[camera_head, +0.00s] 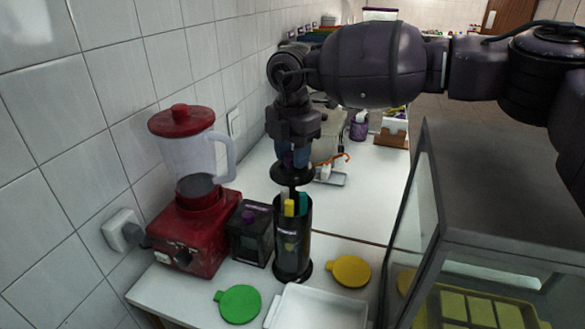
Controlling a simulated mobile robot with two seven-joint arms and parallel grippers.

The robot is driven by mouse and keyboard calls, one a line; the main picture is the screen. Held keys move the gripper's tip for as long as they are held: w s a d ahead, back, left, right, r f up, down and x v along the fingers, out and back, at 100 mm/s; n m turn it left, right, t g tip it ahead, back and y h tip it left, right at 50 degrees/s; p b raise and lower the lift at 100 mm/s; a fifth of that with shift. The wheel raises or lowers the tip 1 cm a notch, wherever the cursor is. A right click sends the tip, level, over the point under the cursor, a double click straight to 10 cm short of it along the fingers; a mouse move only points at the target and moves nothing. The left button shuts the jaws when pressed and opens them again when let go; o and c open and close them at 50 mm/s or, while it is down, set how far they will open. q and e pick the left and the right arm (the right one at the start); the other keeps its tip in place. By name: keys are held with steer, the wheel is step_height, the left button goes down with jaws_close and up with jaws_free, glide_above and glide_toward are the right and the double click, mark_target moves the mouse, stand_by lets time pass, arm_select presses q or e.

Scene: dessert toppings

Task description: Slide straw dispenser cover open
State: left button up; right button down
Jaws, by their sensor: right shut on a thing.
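The straw dispenser (293,245) is a tall dark cylinder standing upright on the white counter, near the middle of the view. Yellow and teal straws (289,208) show at its open upper part. Its round black cover (292,174) sits above the cylinder, with a gap between them where a thin dark stem shows. My right gripper (293,158) reaches down from above and is shut on the top of the cover. The fingertips are small and partly dark, so the exact grip is hard to see. My left gripper is not in view.
A red blender (195,225) and a dark box (250,235) stand close left of the dispenser. Green (239,303) and yellow (351,270) round lids and a white tray (318,308) lie in front. A glass-sided case (490,190) stands at right. The counter behind is partly clear.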

step_height(320, 180, up, 8)
steer(key=shift+f+p, duration=0.2)
steer(key=shift+p, duration=0.1)
stand_by(0.4)
steer(key=c, duration=0.7)
jaws_free()
step_height(320, 180, up, 11)
steer(key=b, duration=0.1)
steer(key=shift+f, duration=0.15)
